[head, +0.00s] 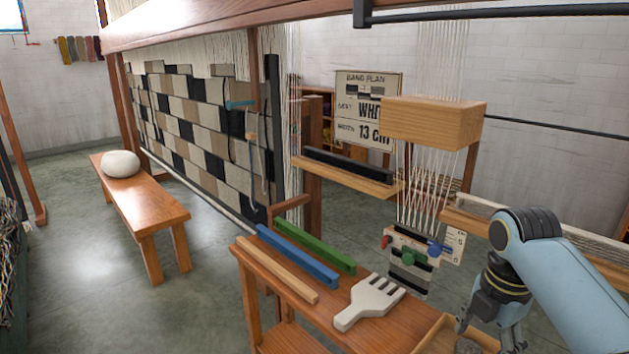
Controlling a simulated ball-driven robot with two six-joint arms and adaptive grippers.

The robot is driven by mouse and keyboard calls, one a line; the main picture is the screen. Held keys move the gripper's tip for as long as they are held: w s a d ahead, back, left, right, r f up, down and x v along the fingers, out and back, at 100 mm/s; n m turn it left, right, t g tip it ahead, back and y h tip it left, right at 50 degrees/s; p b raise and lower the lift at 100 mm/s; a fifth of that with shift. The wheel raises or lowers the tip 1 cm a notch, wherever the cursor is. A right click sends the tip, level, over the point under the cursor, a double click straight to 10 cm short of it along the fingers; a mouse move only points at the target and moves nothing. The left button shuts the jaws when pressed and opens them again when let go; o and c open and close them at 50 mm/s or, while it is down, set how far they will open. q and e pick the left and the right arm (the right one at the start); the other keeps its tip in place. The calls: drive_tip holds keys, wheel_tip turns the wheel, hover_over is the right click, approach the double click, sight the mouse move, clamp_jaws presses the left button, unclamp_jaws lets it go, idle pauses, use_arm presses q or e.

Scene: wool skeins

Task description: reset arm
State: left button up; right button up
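My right arm comes in from the right, and its gripper (490,332) points down at the bottom edge of the head view. Its two fingers are spread apart and I see nothing between them; the lowest part is cut off by the frame. It hangs over or beside a wooden tray (432,338) at the table's right end. My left arm and gripper are not in view.
The wooden table (385,335) holds a white comb beater (368,302) and tan (277,270), blue (298,256) and green (314,247) bars. A small band loom (410,262) hangs close left of my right arm. A bench (150,205) stands left on open floor.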

drive_tip(key=s+a+r+m+t, duration=0.1)
drive_tip(key=s+r+m, duration=0.2)
drive_tip(key=s+m, duration=0.85)
drive_tip(key=s+a+r+m+t, duration=0.15)
drive_tip(key=s+r+m, duration=0.25)
drive_tip(key=s+m, duration=0.7)
drive_tip(key=s+d+f, duration=0.1)
drive_tip(key=s+f, duration=0.1)
drive_tip(key=f, duration=1.2)
drive_tip(key=s+d+f, duration=0.1)
drive_tip(key=d+f, duration=0.1)
drive_tip(key=f, duration=1.1)
drive_tip(key=s+f+g+b, duration=0.1)
drive_tip(key=s+f+g, duration=0.1)
drive_tip(key=s+f, duration=1.5)
drive_tip(key=shift+s+d+n+h, duration=0.3)
drive_tip(key=shift+s+d+n, duration=0.1)
drive_tip(key=shift+s, duration=0.35)
